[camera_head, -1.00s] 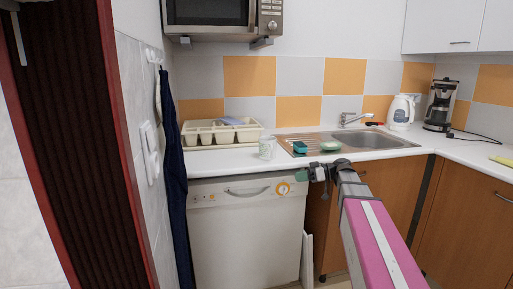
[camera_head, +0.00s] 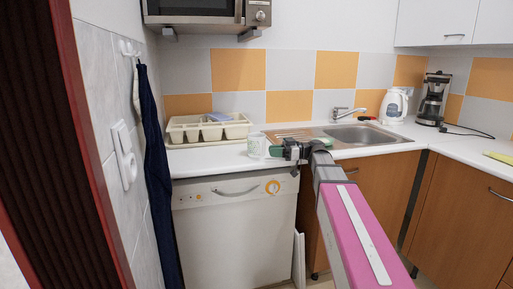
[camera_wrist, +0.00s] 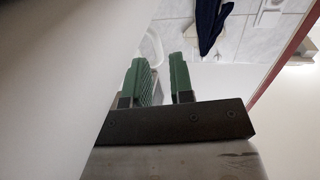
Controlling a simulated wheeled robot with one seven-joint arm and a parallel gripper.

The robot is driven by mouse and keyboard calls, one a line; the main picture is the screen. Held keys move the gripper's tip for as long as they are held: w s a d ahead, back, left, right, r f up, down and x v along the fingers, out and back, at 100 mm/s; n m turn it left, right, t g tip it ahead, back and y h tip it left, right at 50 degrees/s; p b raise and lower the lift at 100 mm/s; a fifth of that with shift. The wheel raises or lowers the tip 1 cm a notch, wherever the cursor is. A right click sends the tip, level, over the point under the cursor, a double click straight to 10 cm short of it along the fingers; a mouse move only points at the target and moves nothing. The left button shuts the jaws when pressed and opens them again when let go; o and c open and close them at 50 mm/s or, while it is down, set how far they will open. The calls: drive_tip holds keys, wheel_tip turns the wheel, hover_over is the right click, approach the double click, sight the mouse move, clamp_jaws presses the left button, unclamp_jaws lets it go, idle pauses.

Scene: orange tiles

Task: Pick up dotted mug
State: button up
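The mug (camera_head: 256,147), pale with faint markings, stands upright on the white counter at the left edge of the sink's drainboard. My gripper (camera_head: 276,150) is just to its right at counter height in the head view. The wrist view shows its two green fingers (camera_wrist: 158,66) apart with nothing between them. A pale curved shape lies beyond the fingertips there; I cannot tell whether it is the mug. Contact between gripper and mug cannot be made out.
A cream dish rack (camera_head: 208,128) stands behind and left of the mug. The sink (camera_head: 358,135) with its tap lies to the right. A kettle (camera_head: 394,106) and coffee maker (camera_head: 434,98) stand farther right. A dark blue cloth (camera_head: 155,160) hangs on the left wall. A dishwasher (camera_head: 235,225) is below the counter.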

sight(261, 150)
drive_tip(key=shift+a+r, duration=0.2)
drive_tip(key=shift+a, duration=2.6)
clamp_jaws()
